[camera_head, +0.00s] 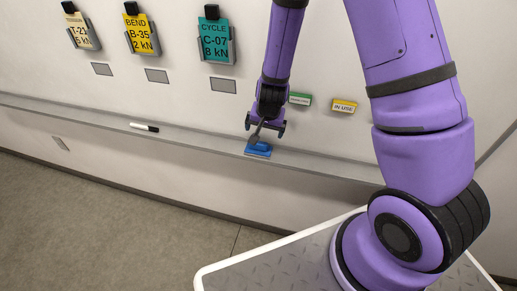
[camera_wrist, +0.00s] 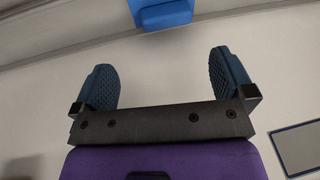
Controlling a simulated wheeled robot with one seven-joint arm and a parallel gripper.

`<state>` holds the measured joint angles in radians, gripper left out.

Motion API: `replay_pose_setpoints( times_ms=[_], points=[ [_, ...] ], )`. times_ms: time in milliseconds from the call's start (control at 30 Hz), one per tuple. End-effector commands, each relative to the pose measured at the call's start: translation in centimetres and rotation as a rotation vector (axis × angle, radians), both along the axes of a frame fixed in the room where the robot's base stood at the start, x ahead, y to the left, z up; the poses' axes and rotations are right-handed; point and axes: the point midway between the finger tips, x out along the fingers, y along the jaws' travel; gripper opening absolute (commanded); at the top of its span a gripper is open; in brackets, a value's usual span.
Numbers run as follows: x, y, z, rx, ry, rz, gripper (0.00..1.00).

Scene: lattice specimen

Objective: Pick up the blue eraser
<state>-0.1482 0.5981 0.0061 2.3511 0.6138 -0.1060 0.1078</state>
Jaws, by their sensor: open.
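The blue eraser (camera_head: 258,149) lies on the narrow ledge under the whiteboard in the head view. In the wrist view the eraser (camera_wrist: 163,14) shows at the top edge, partly cut off, beyond my fingertips and roughly centred between them. My gripper (camera_head: 265,127) is just above the eraser in the head view. In the wrist view my gripper (camera_wrist: 173,80) has its two dark padded fingers wide apart with nothing between them.
The ledge (camera_head: 200,141) runs along the wall and holds a white marker (camera_head: 144,127) to the left. Cards in holders, a yellow one (camera_head: 141,35) and a teal one (camera_head: 215,42), hang above. A green label (camera_head: 300,98) and a yellow label (camera_head: 345,106) are right of my gripper.

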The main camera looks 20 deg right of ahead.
Motion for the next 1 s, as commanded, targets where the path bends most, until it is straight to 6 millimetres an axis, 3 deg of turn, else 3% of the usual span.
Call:
replay_pose_setpoints(
  times_ms=[300, 667, 1000],
  points=[
    [1.0, -0.1, -3.8, 0.000, 0.004, -0.001, 1.00],
    [1.6, 0.0, -5.8, 0.001, 0.002, -0.001, 1.00],
    [2.7, 0.1, -9.6, 0.000, 0.001, -0.001, 1.00]
  ],
)
